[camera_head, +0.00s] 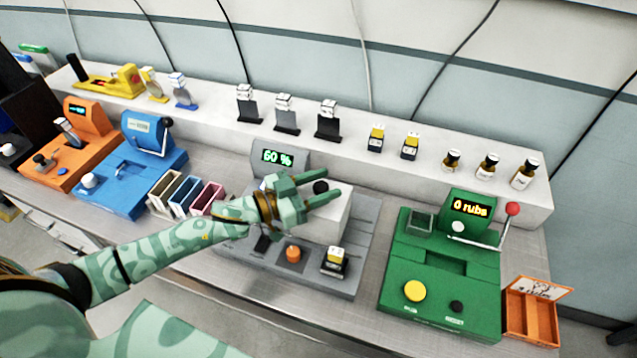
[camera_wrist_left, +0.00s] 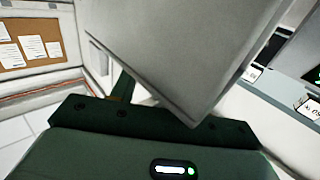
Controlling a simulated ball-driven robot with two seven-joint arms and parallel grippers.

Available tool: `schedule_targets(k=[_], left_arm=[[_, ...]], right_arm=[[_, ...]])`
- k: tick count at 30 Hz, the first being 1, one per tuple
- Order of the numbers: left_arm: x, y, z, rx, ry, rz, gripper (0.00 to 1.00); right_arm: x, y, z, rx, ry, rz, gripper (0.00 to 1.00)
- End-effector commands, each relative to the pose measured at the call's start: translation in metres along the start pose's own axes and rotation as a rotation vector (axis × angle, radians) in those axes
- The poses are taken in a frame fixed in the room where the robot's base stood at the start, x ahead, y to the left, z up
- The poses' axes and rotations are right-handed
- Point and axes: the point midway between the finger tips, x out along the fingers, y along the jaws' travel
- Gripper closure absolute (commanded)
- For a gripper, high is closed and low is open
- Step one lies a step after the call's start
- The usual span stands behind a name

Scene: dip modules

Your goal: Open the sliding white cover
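The white cover (camera_head: 328,222) is a boxy block on the grey machine (camera_head: 345,275), whose display reads 60 %. A black knob (camera_head: 320,187) shows at its top. My left gripper (camera_head: 333,187) reaches over the cover from the left. Its two green fingers are spread, and the knob shows between them; whether they touch it I cannot tell. The left gripper hides part of the cover and machine. In the left wrist view a large pale grey block (camera_wrist_left: 185,50), probably the cover, fills the upper middle, close to the dark green gripper body. My right gripper is not in view.
A yellow-topped module (camera_head: 335,262) and an orange knob (camera_head: 293,254) sit on the machine's front. A green machine (camera_head: 440,272) stands to the right, with an orange tray (camera_head: 530,318) beyond. Coloured bins (camera_head: 185,194) and a blue machine (camera_head: 130,180) stand left. A shelf (camera_head: 210,115) runs behind.

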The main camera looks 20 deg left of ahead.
Motion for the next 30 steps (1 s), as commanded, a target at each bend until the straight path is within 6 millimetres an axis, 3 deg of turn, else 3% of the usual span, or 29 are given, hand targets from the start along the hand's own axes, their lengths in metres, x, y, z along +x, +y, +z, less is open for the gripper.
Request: schedule_targets(k=[13, 17, 30], left_arm=[[-0.001, 0.000, 0.001, -0.001, -0.002, 0.000, 0.49], [-0.012, 0.000, 0.002, -0.002, -0.004, -0.001, 0.49], [-0.123, 0.001, 0.002, -0.002, -0.007, 0.000, 0.49]], right_arm=[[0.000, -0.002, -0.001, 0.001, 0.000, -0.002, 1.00], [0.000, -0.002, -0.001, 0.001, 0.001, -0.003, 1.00], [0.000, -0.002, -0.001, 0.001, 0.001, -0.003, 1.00]])
